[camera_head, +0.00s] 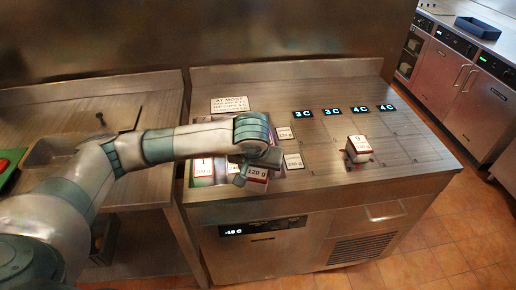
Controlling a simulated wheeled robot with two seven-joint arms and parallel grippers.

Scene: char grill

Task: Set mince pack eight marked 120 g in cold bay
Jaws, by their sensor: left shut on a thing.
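My left arm reaches in from the left over the steel counter. Its gripper (244,172) is shut on a red and white mince pack (257,175) whose front label reads 120 g. The pack's number is hidden by the gripper. I cannot tell whether the pack is lifted clear of the packs around it. Another pack (203,168), marked 1 on top, stands just left of the gripper. A pack marked 9 (358,149) stands alone on the right part of the counter, in front of the cold displays. My right gripper is out of view.
White cards (293,161) lie right of the gripper. An "AT MOST" sign (230,104) stands behind my arm. The counter's right half is mostly clear.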

